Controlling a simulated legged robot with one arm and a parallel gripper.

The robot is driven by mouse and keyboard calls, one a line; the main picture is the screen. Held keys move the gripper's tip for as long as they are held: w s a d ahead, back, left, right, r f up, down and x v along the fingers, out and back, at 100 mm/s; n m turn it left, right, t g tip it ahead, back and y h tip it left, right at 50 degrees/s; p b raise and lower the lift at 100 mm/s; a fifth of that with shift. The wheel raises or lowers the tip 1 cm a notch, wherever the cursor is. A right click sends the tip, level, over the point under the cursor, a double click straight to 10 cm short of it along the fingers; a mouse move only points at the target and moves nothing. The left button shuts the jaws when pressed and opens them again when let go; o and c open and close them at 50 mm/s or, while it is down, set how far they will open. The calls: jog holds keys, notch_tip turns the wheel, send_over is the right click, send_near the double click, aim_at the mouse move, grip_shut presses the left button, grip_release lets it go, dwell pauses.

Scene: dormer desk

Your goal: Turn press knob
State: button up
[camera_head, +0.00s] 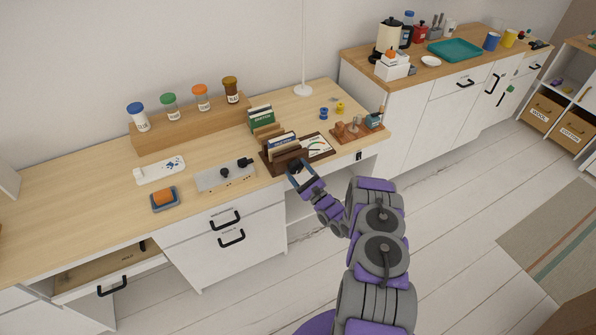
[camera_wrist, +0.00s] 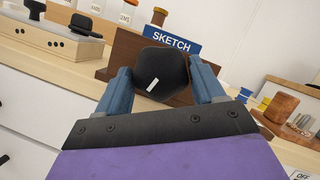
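In the wrist view, a black faceted knob (camera_wrist: 163,76) with a short white mark stands between the two blue fingers of my gripper (camera_wrist: 161,84). The fingers are apart, one on each side of the knob, close to its edges; I cannot tell whether they touch it. Behind it is a dark brown wooden board (camera_wrist: 125,52) and a blue SKETCH card (camera_wrist: 174,38). In the head view, my gripper (camera_head: 303,175) is at the front edge of the desk, in front of the dark brown wooden stand (camera_head: 272,164). The knob cannot be made out there.
A grey panel with black knobs (camera_head: 226,177) lies left of the gripper on the desk (camera_head: 80,215). An orange sponge on a tray (camera_head: 164,198) is farther left. A wooden block set (camera_head: 358,130) stands to the right. A drawer (camera_head: 110,275) is open at lower left.

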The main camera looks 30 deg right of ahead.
jog(key=o, duration=0.3)
jog(key=shift+r, duration=0.1)
jog(key=shift+o, duration=0.2)
jog(key=p+v, duration=0.3)
jog(key=v, duration=1.4)
jog(key=shift+p, duration=0.3)
jog(key=shift+d, duration=0.1)
